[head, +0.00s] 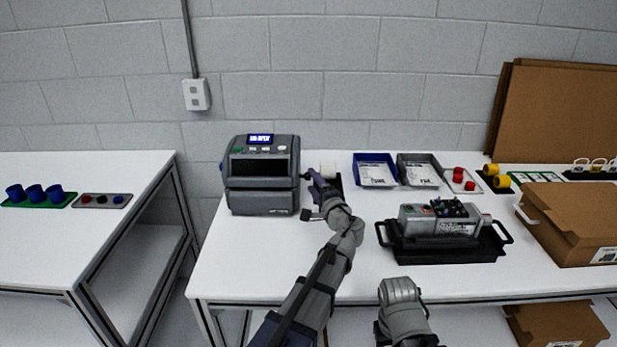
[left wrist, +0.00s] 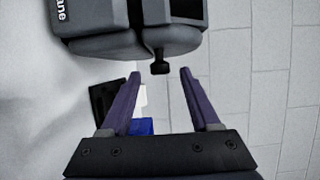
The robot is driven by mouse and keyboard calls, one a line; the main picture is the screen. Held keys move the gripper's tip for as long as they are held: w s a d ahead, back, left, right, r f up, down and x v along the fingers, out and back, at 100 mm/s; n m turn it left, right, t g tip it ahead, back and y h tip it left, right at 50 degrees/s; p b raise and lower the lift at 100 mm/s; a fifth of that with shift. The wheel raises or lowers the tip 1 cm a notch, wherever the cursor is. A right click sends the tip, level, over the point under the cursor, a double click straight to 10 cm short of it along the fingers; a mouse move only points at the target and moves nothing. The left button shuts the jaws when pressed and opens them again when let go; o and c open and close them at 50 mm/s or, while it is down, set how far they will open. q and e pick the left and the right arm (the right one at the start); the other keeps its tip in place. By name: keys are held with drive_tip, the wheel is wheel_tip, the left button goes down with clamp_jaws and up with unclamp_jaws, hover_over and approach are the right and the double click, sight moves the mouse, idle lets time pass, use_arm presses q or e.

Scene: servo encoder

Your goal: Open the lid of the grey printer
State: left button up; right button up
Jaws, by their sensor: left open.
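The grey printer (head: 262,178) stands at the left end of the middle table, with a lit display on its top front. Its lid looks shut. My left gripper (head: 313,175) is at the printer's right side, fingers open and empty. In the left wrist view the printer's dark body (left wrist: 130,38) fills the upper part. A small black knob or tab (left wrist: 159,67) sticks out from it, in line with the gap between the open fingers of my left gripper (left wrist: 158,74). My right gripper is out of view; only part of that arm shows.
To the right are a blue tray (head: 359,160), a grey tray (head: 434,160) and a device in a black tray (head: 400,256). A cardboard box (head: 570,225) stands far right. The table front left is clear.

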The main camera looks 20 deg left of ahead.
sight(308, 176)
use_arm(q)
drive_tip(key=shift+x, duration=2.15)
clamp_jaws()
